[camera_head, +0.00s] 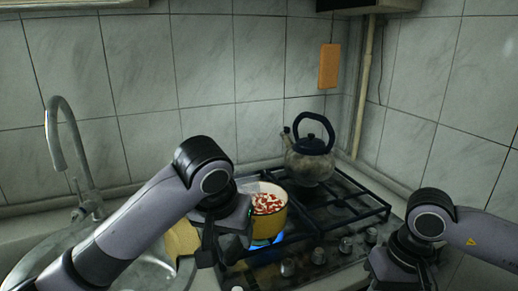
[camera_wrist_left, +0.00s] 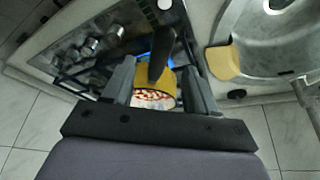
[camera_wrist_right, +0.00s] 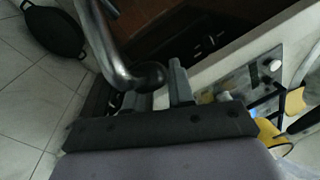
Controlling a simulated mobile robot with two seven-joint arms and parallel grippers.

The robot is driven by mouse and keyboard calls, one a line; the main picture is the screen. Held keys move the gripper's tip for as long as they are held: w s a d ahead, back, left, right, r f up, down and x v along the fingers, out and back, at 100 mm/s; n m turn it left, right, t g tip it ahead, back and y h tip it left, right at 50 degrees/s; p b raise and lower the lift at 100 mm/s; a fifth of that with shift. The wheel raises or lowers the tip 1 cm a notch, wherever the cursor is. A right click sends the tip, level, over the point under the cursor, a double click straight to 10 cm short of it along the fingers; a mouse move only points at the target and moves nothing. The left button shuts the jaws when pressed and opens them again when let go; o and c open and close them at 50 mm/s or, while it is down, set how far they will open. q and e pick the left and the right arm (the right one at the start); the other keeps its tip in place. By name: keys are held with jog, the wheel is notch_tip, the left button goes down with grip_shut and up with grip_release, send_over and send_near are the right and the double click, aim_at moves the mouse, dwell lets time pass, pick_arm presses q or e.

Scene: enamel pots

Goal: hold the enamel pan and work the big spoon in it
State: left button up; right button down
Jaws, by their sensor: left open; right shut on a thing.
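The enamel pan (camera_head: 281,222) is yellow with red and white contents and stands on a lit burner of the hob. My left gripper (camera_head: 222,245) is at its near left side. In the left wrist view the pan (camera_wrist_left: 181,82) and its dark handle (camera_wrist_left: 158,58) show between the spread fingers (camera_wrist_left: 158,72), which are open. In the right wrist view my right gripper (camera_wrist_right: 152,88) is shut on a curved metal thing with a dark rounded end, which looks like the big spoon (camera_wrist_right: 118,72). Its hold is partly hidden. In the head view the right gripper (camera_head: 402,275) is well right of the pan.
A kettle (camera_head: 310,160) stands behind the pan on the hob (camera_head: 345,222). The sink with its tap (camera_head: 60,130) is at the left, with a wooden board (camera_head: 180,240) beside the hob. A dark pan (camera_wrist_right: 55,28) lies on the floor.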

aim_at(237, 253)
pick_arm(q)
jog(key=x, duration=0.9)
jog(key=shift+w, duration=0.1)
grip_shut()
dwell(0.9)
